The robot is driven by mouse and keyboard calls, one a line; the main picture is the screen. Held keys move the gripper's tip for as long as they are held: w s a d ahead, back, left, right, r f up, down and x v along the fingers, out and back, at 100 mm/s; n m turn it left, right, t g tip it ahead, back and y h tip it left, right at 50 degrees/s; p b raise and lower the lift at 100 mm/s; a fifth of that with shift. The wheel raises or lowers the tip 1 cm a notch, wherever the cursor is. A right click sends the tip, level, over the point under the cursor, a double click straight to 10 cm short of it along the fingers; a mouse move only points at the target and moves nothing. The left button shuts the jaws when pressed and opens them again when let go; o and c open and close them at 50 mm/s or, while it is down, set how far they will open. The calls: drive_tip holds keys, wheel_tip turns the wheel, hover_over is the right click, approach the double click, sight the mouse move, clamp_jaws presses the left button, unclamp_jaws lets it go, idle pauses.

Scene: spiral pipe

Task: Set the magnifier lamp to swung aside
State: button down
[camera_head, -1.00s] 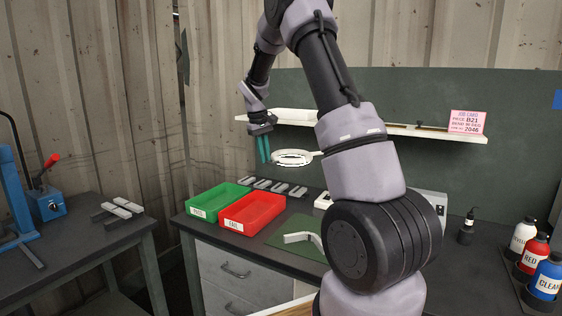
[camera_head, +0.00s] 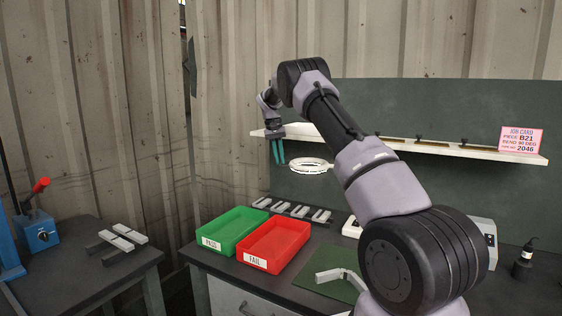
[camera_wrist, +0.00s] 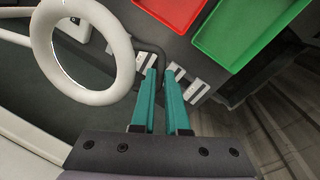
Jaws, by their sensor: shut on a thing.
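The magnifier lamp's white ring head (camera_head: 311,165) hangs in front of the shelf, above the trays. In the wrist view, the ring (camera_wrist: 82,97) fills the upper left, with its pale arm leaving to the left. My gripper (camera_head: 280,165) is at the ring's left side with its teal fingers pointing down. In the wrist view, the fingers of my gripper (camera_wrist: 165,72) are close together, just right of the ring. They are shut on a dark, slim part by the ring's rim, apparently the lamp's handle; the fingers mostly hide the contact.
A green tray (camera_head: 210,247) and a red tray (camera_head: 253,263) stand on the bench below. Pale brackets lie behind them. A white shelf (camera_head: 440,149) runs along the dark back panel. A side bench with a blue tool (camera_head: 44,232) is at left.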

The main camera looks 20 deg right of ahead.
drive_tip(key=shift+w+d+m, duration=0.15)
drive_tip(key=shift+w+d, duration=0.05)
drive_tip(key=shift+w, duration=0.25)
drive_tip(key=shift+w+d+m, duration=0.15)
drive_tip(key=shift+w, duration=0.3)
drive_tip(key=c, duration=0.9)
unclamp_jaws()
drive_tip(key=shift+r, duration=0.1)
drive_tip(key=r, duration=0.4)
drive_tip(key=a+r, duration=0.1)
drive_tip(key=r, duration=0.2)
drive_tip(key=shift+w+r, duration=0.1)
drive_tip(key=shift+w, duration=0.15)
